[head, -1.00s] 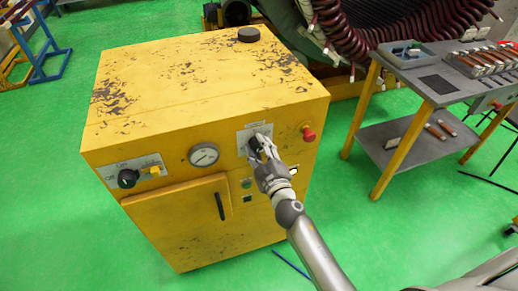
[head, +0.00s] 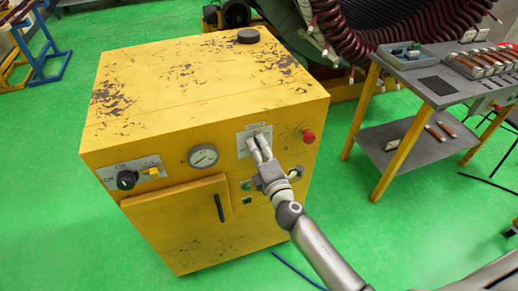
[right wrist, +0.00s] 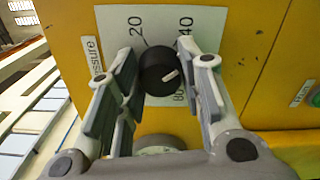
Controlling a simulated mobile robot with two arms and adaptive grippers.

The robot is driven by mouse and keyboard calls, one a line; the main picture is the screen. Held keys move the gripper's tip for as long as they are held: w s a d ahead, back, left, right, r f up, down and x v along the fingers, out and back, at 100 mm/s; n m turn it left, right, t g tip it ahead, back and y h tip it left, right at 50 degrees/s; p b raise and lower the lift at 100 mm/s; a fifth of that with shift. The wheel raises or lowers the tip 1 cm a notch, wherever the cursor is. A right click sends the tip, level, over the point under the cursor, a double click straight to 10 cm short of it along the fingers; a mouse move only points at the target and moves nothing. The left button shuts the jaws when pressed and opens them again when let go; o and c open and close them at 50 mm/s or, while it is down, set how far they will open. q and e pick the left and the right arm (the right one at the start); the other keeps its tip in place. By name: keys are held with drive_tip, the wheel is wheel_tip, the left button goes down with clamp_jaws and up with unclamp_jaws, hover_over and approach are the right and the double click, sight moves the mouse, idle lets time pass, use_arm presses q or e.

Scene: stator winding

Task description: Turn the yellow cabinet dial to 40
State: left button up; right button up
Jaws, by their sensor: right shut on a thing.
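The yellow cabinet (head: 200,95) stands in the middle of the head view. Its black dial (right wrist: 158,72) sits on a white plate on the cabinet front, right of the round gauge. In the right wrist view the plate (right wrist: 215,22) reads 20 at upper left and 40 at upper right; a lower number is partly hidden. The dial's white mark points right and slightly up, below the 40. My right gripper (head: 259,145) is shut around the dial, one finger on each side; in the head view its fingers hide the dial. My left gripper is not in view.
The cabinet front also carries a round gauge (head: 203,156), a black knob (head: 127,180), a red button (head: 308,136) and a door handle (head: 219,208). A workbench (head: 440,85) with trays stands to the right. Open green floor lies around the cabinet.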

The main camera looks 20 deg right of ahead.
drive_tip(key=shift+n, duration=2.1)
drive_tip(key=o, duration=1)
drive_tip(key=s, duration=1.2)
drive_tip(key=shift+d, duration=0.2)
